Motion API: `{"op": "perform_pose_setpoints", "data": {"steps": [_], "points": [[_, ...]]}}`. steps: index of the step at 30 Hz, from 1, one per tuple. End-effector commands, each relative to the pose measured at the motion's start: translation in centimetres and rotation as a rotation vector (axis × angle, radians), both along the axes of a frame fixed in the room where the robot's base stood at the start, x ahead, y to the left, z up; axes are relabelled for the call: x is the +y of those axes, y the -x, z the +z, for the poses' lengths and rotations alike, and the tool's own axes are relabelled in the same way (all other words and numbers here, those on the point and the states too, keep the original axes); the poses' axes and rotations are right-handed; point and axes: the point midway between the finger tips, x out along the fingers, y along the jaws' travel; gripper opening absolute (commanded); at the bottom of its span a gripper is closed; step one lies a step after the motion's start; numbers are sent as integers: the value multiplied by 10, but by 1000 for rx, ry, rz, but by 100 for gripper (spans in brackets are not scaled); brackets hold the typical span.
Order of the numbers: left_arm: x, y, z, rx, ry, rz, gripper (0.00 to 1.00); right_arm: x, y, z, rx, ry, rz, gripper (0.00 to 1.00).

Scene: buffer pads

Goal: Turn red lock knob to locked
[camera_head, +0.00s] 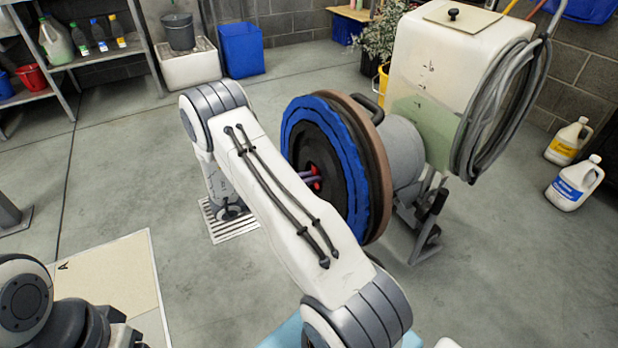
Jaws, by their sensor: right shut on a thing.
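A floor machine lies tipped back, with its round pad head facing left and a blue pad (350,160) on it. The red lock knob (316,184) shows only as small red bits at the dark centre of the head. My right gripper (311,178) is at that centre, shut on the red knob. My right forearm crosses in front and hides most of the gripper and the left part of the hub. The knob's turn angle and any lock marking cannot be made out. My left arm shows at the lower left, its gripper out of view.
The machine's cream tank (430,60) carries a coiled grey cable (500,110). White jugs (574,183) stand at the right. A blue bin (242,50) and a shelf (90,55) are at the back left. A floor drain (232,229) lies left of the machine. A beige board (105,275) lies lower left.

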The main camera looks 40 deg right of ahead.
Motion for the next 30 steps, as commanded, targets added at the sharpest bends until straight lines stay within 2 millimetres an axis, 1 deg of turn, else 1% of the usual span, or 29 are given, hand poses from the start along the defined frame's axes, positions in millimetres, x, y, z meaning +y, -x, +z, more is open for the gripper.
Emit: {"op": "perform_pose_setpoints", "data": {"steps": [5,8,15,18,21,27,30], "points": [[0,0,0,0,0,0,66,0,0,0,-3,1,1,0],[0,0,-5,0,0,0,66,0,0,-2,-66,16,-5,0],[0,0,-25,0,0,0,66,0,0,-4,-439,104,-39,0],[0,0,-30,0,0,0,66,0,0,-3,-541,130,-49,0],[0,0,-30,0,0,0,66,0,0,-1,-583,140,-52,0],[0,0,-29,0,0,0,66,0,0,0,-584,139,-53,0],[0,0,-34,0,0,0,66,0,0,-2,-623,149,-56,0]]}}
